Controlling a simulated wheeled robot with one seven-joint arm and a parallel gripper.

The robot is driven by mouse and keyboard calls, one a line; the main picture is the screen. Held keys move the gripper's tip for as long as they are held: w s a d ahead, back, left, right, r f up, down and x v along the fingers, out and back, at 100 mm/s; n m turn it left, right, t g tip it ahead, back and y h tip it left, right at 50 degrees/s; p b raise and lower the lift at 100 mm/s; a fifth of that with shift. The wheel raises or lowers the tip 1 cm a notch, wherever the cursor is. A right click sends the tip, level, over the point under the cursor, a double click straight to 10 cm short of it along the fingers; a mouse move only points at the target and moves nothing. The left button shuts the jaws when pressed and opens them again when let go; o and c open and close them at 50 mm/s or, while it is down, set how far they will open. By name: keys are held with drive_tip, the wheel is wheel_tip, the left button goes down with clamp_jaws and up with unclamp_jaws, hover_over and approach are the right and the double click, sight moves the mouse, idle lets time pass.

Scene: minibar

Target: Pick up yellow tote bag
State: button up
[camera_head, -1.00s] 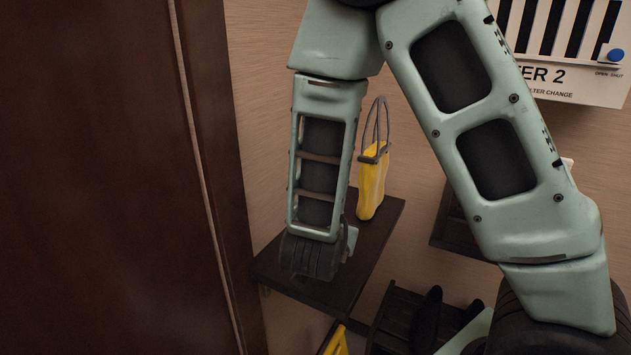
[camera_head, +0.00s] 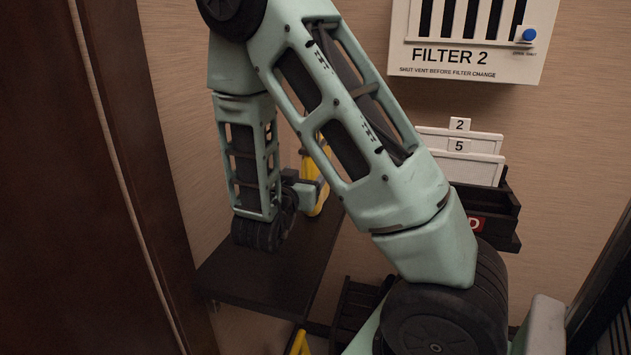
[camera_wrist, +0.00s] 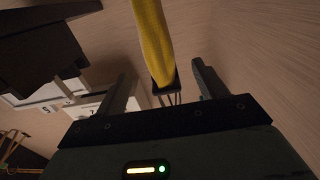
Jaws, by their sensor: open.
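The yellow tote bag (camera_head: 316,187) stands on a dark shelf (camera_head: 262,275) against the wall, largely hidden behind my arm in the head view. In the wrist view the bag (camera_wrist: 153,40) is a narrow yellow shape with a dark top edge and dark handles (camera_wrist: 168,98). My gripper (camera_wrist: 163,70) is open. In that view its fingers are on either side of the bag's handle end, with gaps visible on both sides. In the head view my gripper (camera_head: 304,190) is right beside the bag, partly hidden by my arm.
A white FILTER 2 box (camera_head: 470,40) hangs on the wall. A dark wall rack (camera_head: 490,215) holds cards numbered 2 and 5. Another yellow item (camera_head: 300,343) shows below the shelf. A dark brown panel (camera_head: 70,200) stands close on the left.

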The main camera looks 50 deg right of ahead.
drive_tip(key=p+x, duration=0.2)
drive_tip(key=x, duration=0.6)
drive_tip(key=shift+w+d+f, duration=0.1)
drive_tip(key=shift+w+f, duration=0.05)
drive_tip(key=shift+f, duration=0.05)
drive_tip(key=c, duration=1.3)
drive_tip(key=shift+r, duration=0.15)
